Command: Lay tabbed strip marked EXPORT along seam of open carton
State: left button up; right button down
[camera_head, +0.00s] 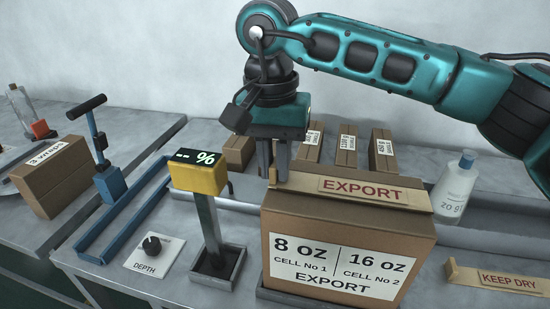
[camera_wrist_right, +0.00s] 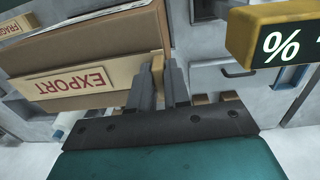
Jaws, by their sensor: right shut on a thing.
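The tabbed strip marked EXPORT (camera_head: 415,195) lies lengthwise across the top of the carton (camera_head: 345,232). The carton's front reads 8 oz, 16 oz and EXPORT, and the strip hides most of its top. My right gripper (camera_head: 274,178) points down at the strip's left end, shut on its tab. In the right wrist view, the fingers (camera_wrist_right: 160,88) close on the tab beside the EXPORT label (camera_wrist_right: 75,82). Whether the strip is pressed flat to the seam cannot be told. My left gripper is not in view.
A yellow % meter (camera_head: 200,174) on a post stands just left of the carton. A KEEP DRY strip (camera_head: 495,278) lies at the right, below a white bottle (camera_head: 456,186). Several small cartons (camera_head: 384,155) stand behind. A blue frame (camera_head: 105,225) lies at the left.

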jog(key=shift+f, duration=0.2)
dwell(0.4)
jog(key=c, duration=1)
grip_release()
jog(key=r, duration=1.3)
jog(key=shift+a, duration=0.25)
